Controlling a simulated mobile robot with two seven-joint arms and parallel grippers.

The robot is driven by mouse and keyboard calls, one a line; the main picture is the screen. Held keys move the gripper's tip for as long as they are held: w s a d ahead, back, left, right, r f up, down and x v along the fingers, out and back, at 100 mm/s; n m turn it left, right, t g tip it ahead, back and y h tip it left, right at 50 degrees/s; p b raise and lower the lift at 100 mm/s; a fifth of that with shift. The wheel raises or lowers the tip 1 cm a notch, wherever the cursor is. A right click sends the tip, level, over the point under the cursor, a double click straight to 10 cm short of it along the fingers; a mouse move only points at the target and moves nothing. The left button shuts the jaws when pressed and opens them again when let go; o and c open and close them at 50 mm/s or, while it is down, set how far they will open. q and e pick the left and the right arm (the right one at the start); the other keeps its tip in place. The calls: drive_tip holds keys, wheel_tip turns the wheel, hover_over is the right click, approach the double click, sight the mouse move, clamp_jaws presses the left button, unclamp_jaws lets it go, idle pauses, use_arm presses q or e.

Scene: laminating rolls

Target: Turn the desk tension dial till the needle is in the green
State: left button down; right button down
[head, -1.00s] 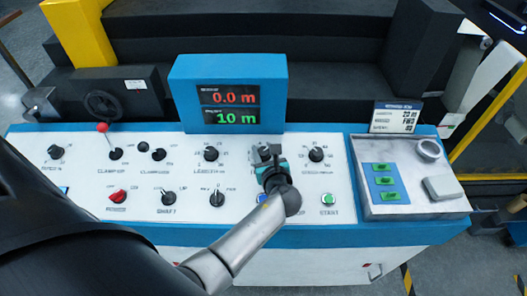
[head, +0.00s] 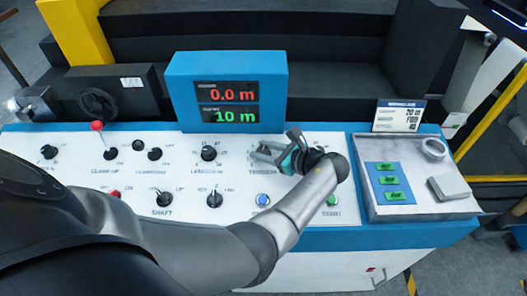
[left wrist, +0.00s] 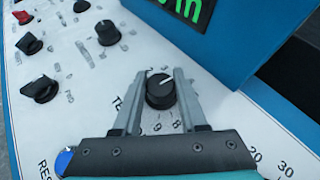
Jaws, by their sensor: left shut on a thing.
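The tension dial, a round black knob (left wrist: 160,92) with a white pointer line, shows in the left wrist view. The line points up and slightly right. In the head view the knob is mostly hidden by my gripper, above the TENSION label. My left gripper (head: 268,152) reaches it from the right; its two grey fingers (left wrist: 156,82) are on either side of the knob and shut on it. I cannot make out a needle or a green zone in either view. My right gripper is not in view.
The blue display box (head: 228,92) stands just behind, reading 0.0 m and 10 m. Other black knobs, such as the length knob (head: 208,153), sit to the left. A blue button (head: 262,200) and green button (head: 333,201) are in front. A grey tray (head: 410,207) is at right.

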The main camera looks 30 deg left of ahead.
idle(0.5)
use_arm(q)
drive_tip(key=shift+c, duration=2.2)
unclamp_jaws()
